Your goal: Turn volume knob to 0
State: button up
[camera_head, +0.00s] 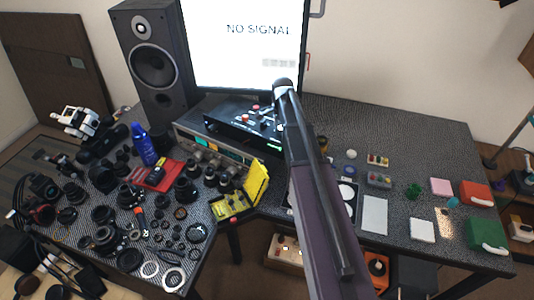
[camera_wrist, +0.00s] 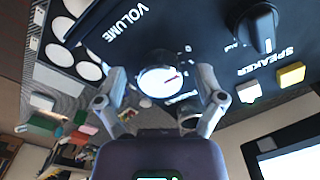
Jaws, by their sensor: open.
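The volume knob (camera_wrist: 158,80) is a round knob with a pale face and a dark rim, on a black panel (camera_wrist: 205,35) in the wrist view. A short red mark on its face points right and slightly up in that view. The word VOLUME stands upside down to its upper left. My gripper (camera_wrist: 162,84) is open, with one finger on each side of the knob. Gaps show between fingers and knob, and I see no contact. In the head view the black control box (camera_head: 228,128) is partly covered by my arm, which also hides the knob.
A black pointer knob (camera_wrist: 262,30) marked SPEAKER and yellow and white buttons (camera_wrist: 291,74) share the panel. A monitor (camera_head: 245,50) and a speaker (camera_head: 155,60) stand behind the box. Lens parts crowd the left desk; small blocks and trays lie on the right.

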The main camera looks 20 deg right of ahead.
jog(key=m, duration=0.8)
jog(key=shift+w, duration=0.1)
notch_tip(320, 180, up, 14)
jog(key=p, duration=1.4)
jog(key=s+a+f+n+b, duration=0.9)
jog(key=s+f+n+b, duration=0.3)
jog(key=s+n, duration=0.1)
jog(key=shift+a+f+n, duration=0.2)
jog(key=shift+a+n, duration=0.15)
jog(key=shift+n, duration=0.25)
dwell(0.7)
jog(key=s+a+n, duration=0.4)
jog(key=s+n, duration=0.5)
jog(key=shift+a+n, duration=0.3)
jog(key=shift+n, duration=0.1)
